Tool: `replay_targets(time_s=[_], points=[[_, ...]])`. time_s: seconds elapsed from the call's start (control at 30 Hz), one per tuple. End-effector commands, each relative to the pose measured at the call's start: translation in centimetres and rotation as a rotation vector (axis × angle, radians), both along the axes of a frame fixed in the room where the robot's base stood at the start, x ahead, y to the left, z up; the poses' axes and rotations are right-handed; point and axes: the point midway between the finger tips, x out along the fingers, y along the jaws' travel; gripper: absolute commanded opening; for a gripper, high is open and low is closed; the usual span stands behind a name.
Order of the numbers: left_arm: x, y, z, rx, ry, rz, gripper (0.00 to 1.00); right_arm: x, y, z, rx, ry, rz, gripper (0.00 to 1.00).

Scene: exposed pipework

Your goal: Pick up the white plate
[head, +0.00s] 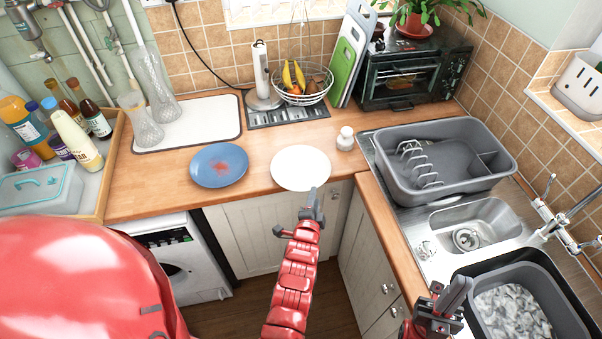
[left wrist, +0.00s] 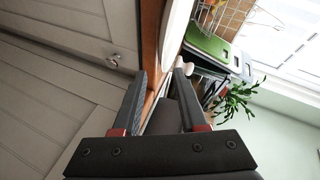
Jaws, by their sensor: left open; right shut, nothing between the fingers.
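The white plate (head: 299,166) lies flat and empty on the wooden counter, close to its front edge. The plate (left wrist: 176,28) shows edge-on there, beyond the fingertips. I cannot tell whether a finger touches the rim. My right gripper (head: 447,300) is shut and empty, low at the right, by the sink counter.
A blue plate (head: 218,165) with a red stain lies left of the white plate. A white shaker (head: 345,139) stands to its right. A fruit basket (head: 300,82) is behind. A grey dish tub (head: 447,155) sits by the sink (head: 486,222) at the right.

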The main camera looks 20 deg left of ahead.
Motion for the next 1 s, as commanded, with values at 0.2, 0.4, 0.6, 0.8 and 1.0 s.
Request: replay_targets(time_s=[0.2, 0.4, 0.6, 0.8, 1.0], points=[[1.7, 0.3, -0.6, -0.001, 0.001, 0.000, 0.42, 0.0, 0.0, -0.7, 0.000, 0.000, 0.000, 0.00], [4.4, 1.2, -1.5, -0.002, 0.001, 0.001, 0.42, 0.0, 0.0, -1.7, 0.000, 0.000, 0.000, 0.00], [6.3, 1.5, -2.1, -0.001, 0.001, 0.000, 0.42, 0.0, 0.0, -2.8, 0.000, 0.000, 0.000, 0.00], [6.3, 1.5, -2.0, 0.000, 0.001, 0.000, 0.42, 0.0, 0.0, -2.6, 0.000, 0.000, 0.000, 0.00], [6.3, 1.5, -2.0, -0.001, 0.001, -0.002, 0.10, 0.0, 0.0, -2.6, 0.000, 0.000, 0.000, 0.00]])
